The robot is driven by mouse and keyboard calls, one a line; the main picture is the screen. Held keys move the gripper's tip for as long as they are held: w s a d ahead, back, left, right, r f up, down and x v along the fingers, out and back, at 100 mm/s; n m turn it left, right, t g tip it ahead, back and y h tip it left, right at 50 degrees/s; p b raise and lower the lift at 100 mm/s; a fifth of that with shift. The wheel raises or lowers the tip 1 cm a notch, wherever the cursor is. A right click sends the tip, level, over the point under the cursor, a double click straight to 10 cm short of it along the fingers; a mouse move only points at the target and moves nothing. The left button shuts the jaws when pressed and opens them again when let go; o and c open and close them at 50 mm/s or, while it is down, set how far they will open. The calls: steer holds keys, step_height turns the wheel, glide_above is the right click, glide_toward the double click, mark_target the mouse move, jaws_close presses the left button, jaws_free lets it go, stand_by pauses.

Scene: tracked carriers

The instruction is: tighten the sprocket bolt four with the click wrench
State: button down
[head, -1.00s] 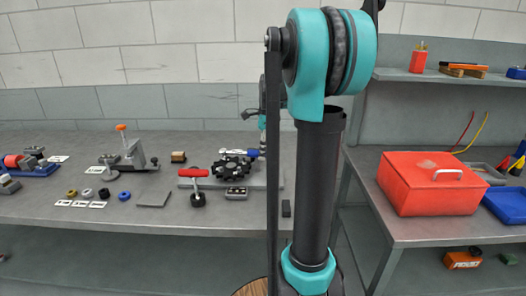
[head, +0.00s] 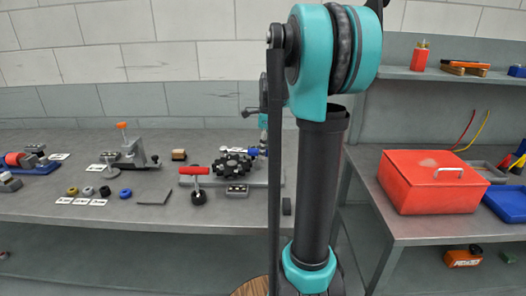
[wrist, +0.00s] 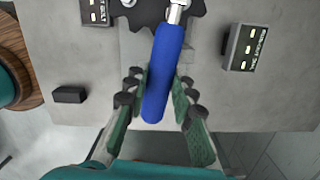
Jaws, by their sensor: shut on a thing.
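My gripper (wrist: 159,86) is shut on the blue handle of the click wrench (wrist: 164,72) in the wrist view. The wrench's silver shaft runs up toward the dark toothed sprocket (wrist: 150,13), and its head is out of that view. In the head view the blue handle (head: 254,151) shows beside my arm, with the shaft reaching left behind the sprocket (head: 233,164). My arm hides the gripper's fingers there. The sprocket sits on a grey plate on the bench. I cannot tell which bolt is number four, or whether the wrench touches one.
A red-handled T-shaped tool (head: 197,172) stands left of the sprocket. A labelled dark box (wrist: 244,48) and a small dark block (wrist: 69,95) flank the wrench. Coloured rings and cards lie further left. A red box (head: 430,182) stands on the right bench.

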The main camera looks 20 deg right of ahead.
steer(key=shift+r, duration=0.15)
steer(key=shift+r, duration=1.65)
steer(key=shift+r, duration=2.05)
